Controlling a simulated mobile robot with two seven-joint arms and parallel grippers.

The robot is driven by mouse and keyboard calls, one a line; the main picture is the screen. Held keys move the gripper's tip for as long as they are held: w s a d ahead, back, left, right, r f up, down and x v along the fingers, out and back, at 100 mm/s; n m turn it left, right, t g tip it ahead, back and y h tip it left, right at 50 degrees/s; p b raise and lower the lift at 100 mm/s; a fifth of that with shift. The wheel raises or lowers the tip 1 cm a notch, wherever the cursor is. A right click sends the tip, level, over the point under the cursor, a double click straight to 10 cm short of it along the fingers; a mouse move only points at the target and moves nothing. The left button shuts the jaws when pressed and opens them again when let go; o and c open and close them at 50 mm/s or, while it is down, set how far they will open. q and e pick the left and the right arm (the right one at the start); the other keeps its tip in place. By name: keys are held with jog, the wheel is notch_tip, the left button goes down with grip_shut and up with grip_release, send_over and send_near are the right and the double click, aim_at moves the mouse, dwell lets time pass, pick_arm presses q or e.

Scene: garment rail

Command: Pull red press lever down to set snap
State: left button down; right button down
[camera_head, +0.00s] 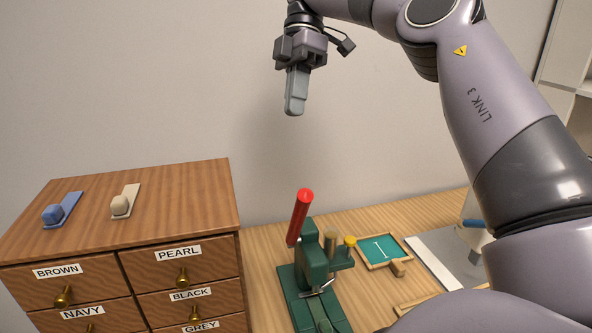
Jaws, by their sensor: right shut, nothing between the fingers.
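The green press (315,268) stands on the wooden table, right of the drawer cabinet. Its red lever (300,217) points up, leaning slightly, with its round top end highest. My right gripper (294,105) is shut and empty. It points down in front of the wall and appears above the lever in the picture, apart from it. The snap itself cannot be made out in the press. My left gripper is not in view.
A wooden cabinet (150,190) with labelled drawers stands at left, with a blue item (61,210) and a cream item (124,202) on top. Right of the press lie a green-lined tray (371,250) and a white strip (434,262). My right arm covers the right side.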

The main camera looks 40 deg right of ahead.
jog(key=shift+f, duration=0.1)
jog(key=shift+s+r+b+x, duration=0.1)
jog(key=shift+s+b+x, duration=0.45)
jog(key=shift+x, duration=1.55)
jog(key=shift+s+r+b+x, duration=0.15)
jog(key=shift+s+b+x, duration=0.4)
jog(key=shift+x, duration=1.6)
jog(key=shift+s+r+b+x, duration=0.1)
jog(key=shift+s+b+x, duration=0.45)
jog(key=shift+x, duration=1.55)
jog(key=shift+w+d, duration=0.1)
jog(key=shift+w, duration=0.05)
